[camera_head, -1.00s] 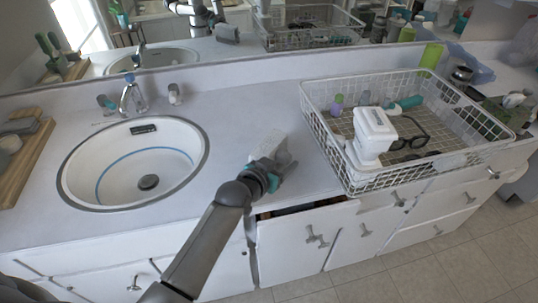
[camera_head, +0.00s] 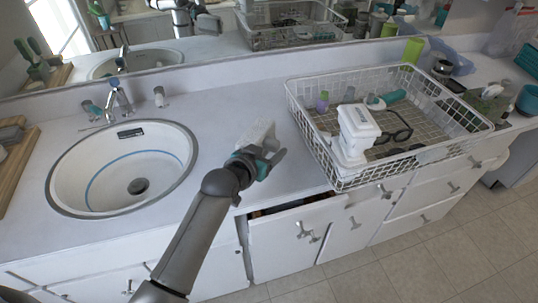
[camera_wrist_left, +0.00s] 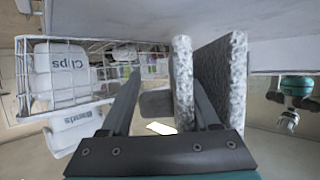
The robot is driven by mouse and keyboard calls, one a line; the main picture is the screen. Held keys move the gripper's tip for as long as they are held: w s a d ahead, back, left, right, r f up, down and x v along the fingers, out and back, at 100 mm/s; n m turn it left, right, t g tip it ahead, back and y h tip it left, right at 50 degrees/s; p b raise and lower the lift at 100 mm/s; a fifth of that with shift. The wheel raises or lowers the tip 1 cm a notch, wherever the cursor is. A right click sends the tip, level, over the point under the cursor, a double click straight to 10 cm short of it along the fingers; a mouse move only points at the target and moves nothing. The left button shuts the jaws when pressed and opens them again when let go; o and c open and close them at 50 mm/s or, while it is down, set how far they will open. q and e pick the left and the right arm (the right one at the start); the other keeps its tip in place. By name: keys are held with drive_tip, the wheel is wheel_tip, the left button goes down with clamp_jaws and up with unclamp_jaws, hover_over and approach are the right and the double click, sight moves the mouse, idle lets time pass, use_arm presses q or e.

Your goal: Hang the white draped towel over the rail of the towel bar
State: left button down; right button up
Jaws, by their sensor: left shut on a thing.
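The white draped towel (camera_head: 257,134) is a small pale folded piece over the counter, at the fingers of my left gripper (camera_head: 264,158). In the left wrist view the towel (camera_wrist_left: 222,80) appears as two thick speckled layers, one on each side of the right-hand finger of the gripper (camera_wrist_left: 165,90). My left gripper is shut on the towel. It is between the sink and the wire basket. I cannot make out the towel bar or its rail in either view. My right gripper is not in view.
A sink (camera_head: 85,190) lies to the left. A wire basket (camera_head: 325,165) with a white container (camera_head: 355,130), glasses and bottles stands right of the towel. A drawer (camera_head: 290,235) below is partly open. A mirror (camera_head: 210,50) runs behind the counter.

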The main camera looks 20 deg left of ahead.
sight(270, 139)
use_arm(q)
wheel_tip(270, 139, up, 16)
drive_tip(key=p, duration=0.4)
